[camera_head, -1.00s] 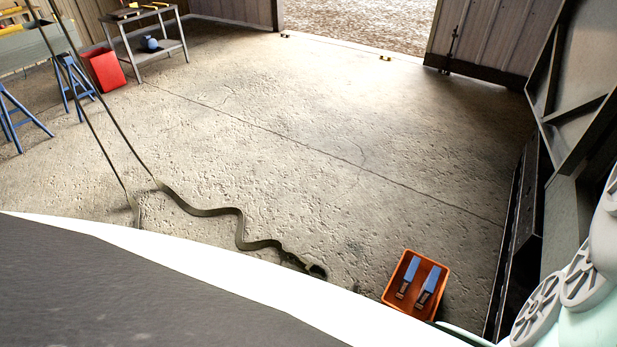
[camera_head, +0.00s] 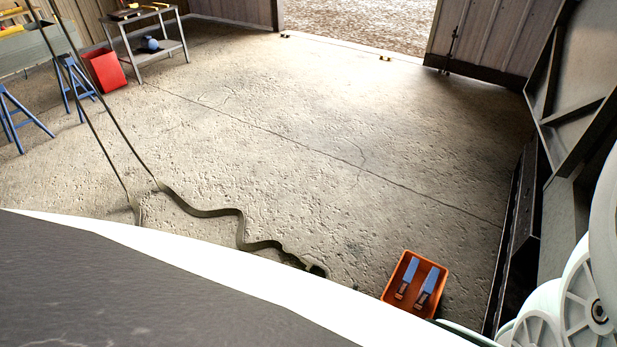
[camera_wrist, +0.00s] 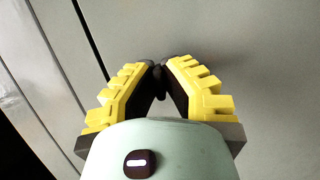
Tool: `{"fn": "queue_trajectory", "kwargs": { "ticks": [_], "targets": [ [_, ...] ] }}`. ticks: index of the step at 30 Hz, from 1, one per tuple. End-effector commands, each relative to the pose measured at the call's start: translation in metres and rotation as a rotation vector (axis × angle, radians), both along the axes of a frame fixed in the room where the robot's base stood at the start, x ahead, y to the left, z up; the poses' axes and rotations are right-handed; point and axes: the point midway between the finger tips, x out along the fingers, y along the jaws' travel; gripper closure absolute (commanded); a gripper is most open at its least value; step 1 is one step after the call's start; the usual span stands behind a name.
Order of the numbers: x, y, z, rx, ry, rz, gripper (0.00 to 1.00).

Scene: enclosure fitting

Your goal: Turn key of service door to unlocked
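In the wrist view, a grey metal panel (camera_wrist: 240,60), likely the service door, fills most of the picture. A small dark piece (camera_wrist: 160,84), which looks like the key, stands out from it. My gripper (camera_wrist: 159,70), with yellow ribbed pads on dark fingers, has its fingertips drawn close together on both sides of this piece and appears shut on it. The fingertips hide most of the piece, and I cannot read which way it is turned. In the head view neither the key nor my gripper shows.
A dark seam (camera_wrist: 90,40) runs down the panel's left side. In the head view, an orange bin (camera_head: 440,304) with blue-handled items stands on the floor near a dark strap (camera_head: 235,225). A metal cart (camera_head: 150,45) and a red bin (camera_head: 103,70) stand far left. The middle floor is clear.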

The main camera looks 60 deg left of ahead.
Motion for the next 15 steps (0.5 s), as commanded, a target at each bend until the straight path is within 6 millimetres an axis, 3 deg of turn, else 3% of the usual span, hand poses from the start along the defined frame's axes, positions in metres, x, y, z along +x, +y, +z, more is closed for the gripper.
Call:
{"fn": "queue_trajectory", "kwargs": {
  "ticks": [15],
  "targets": [
    [0.0011, 0.0007, -0.0009, -0.065, 0.166, 0.005, 1.0]
  ]
}}
